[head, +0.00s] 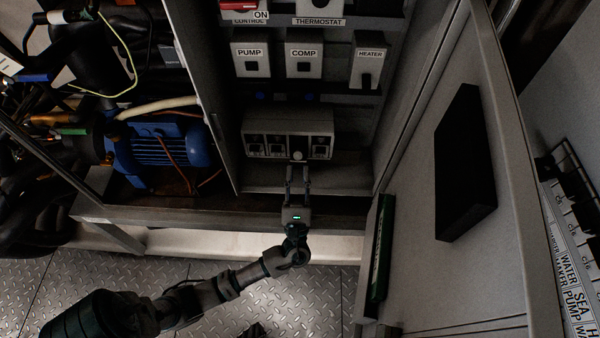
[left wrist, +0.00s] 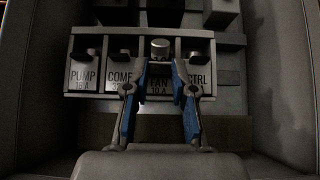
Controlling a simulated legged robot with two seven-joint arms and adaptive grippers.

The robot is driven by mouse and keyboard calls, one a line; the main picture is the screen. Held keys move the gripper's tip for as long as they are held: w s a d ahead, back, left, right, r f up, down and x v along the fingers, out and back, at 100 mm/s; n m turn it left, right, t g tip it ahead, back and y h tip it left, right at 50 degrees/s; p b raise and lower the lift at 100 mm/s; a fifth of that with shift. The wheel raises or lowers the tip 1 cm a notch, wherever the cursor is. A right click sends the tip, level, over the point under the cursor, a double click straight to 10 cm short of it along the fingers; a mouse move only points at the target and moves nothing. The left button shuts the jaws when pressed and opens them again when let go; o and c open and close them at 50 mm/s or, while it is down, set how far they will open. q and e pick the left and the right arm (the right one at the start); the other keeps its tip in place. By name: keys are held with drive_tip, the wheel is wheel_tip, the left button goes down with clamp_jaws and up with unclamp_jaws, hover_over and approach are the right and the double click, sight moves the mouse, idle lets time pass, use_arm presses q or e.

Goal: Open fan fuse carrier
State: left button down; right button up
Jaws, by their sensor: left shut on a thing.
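The fuse block (head: 288,122) sits low in the cabinet. In the left wrist view its carriers read PUMP (left wrist: 84,78), COMP (left wrist: 120,78), FAN and CTRL (left wrist: 197,78). The fan fuse carrier (left wrist: 159,84) is third from the left, and a silver round cap (left wrist: 160,47) shows at its top, unlike the dark handles of the others. My left gripper (left wrist: 160,68) is shut on the fan carrier, one blue finger on each side. In the head view my left gripper (head: 298,168) reaches the block from below. The fingers partly hide the FAN label. My right gripper is not in view.
PUMP (head: 250,54), COMP (head: 304,54) and HEATER (head: 370,60) switches are above the block. The cabinet door (head: 420,190) stands open at right, with a black box (head: 465,165) on it. A blue motor (head: 160,155) is at left. The cabinet side walls are close by.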

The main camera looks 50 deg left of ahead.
use_arm(q)
drive_tip(key=shift+f, duration=0.2)
drive_tip(key=c, duration=1)
unclamp_jaws()
drive_tip(key=shift+w, duration=0.1)
drive_tip(key=shift+o, duration=0.2)
drive_tip(key=shift+r, duration=0.1)
wheel_tip(320, 180, up, 10)
drive_tip(key=shift+f, duration=0.1)
drive_tip(key=shift+a, duration=0.1)
